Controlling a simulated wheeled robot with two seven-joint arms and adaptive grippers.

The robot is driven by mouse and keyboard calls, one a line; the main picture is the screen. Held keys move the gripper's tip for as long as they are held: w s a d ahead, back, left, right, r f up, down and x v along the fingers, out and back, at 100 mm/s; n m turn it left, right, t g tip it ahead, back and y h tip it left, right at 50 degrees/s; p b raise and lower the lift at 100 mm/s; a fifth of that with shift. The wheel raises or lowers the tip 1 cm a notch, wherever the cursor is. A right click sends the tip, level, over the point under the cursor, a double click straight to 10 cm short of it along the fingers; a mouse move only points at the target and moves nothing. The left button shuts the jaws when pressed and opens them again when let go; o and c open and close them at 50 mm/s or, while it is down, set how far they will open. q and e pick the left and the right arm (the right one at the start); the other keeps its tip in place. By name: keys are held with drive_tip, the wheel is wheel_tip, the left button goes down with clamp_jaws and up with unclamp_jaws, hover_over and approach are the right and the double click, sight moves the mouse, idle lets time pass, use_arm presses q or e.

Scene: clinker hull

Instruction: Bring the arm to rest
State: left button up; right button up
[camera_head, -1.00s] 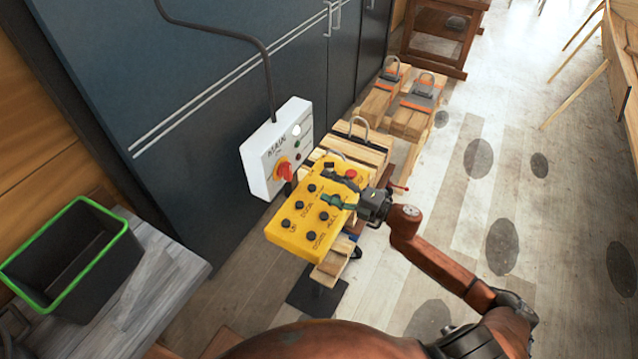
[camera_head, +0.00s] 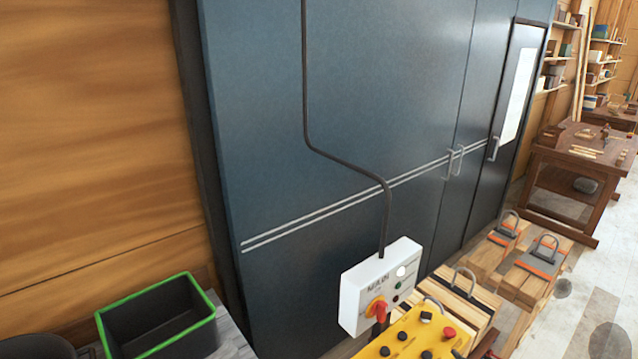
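Neither of my grippers can be made out in the head view now. The yellow button box (camera_head: 395,340) is cut off by the bottom edge, with black knobs and a red button (camera_head: 450,333) showing on it. A dark piece on its top edge could be a knob or a fingertip; I cannot tell which. Behind it, the white MAIN switch box (camera_head: 362,285) has a red rotary handle (camera_head: 377,309) on a yellow plate. The arm seen earlier over the button box is out of the picture.
A tall blue-grey cabinet (camera_head: 300,180) stands behind the boxes. A black bin with a green rim (camera_head: 150,290) is at lower left. Timber blocks with clamps (camera_head: 530,270) and a wooden workbench (camera_head: 575,165) stand at right.

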drive_tip(key=s+d+f+m+g+h, duration=0.3)
drive_tip(key=s+f+m+g, duration=0.2)
drive_tip(key=s+f+m, duration=0.5)
drive_tip(key=s+a+f+m+g+y, duration=0.1)
drive_tip(key=s+a+f+g, duration=0.15)
drive_tip(key=s, duration=0.75)
drive_tip(key=s+a+f+m+g, duration=0.1)
drive_tip(key=s+a+f+g, duration=0.2)
drive_tip(key=s, duration=0.7)
wheel_tip(320, 180, down, 35)
drive_tip(key=s+n+g+b, duration=0.1)
drive_tip(key=s+g+b, duration=0.15)
drive_tip(key=b, duration=0.25)
use_arm(q)
wheel_tip(320, 180, down, 10)
drive_tip(key=s+b, duration=0.1)
drive_tip(key=b, duration=0.3)
drive_tip(key=shift+r+b, duration=0.15)
drive_tip(key=shift+b, duration=0.2)
use_arm(e)
drive_tip(key=s+f+g, duration=0.1)
drive_tip(key=s+f, duration=1.8)
drive_tip(key=f, duration=0.2)
drive_tip(key=shift+d+f+n+y, duration=0.15)
drive_tip(key=shift+f+n+y, duration=0.15)
drive_tip(key=shift+y, duration=0.1)
use_arm(q)
drive_tip(key=shift+c, duration=0.5)
use_arm(e)
drive_tip(key=shift+c, duration=0.5)
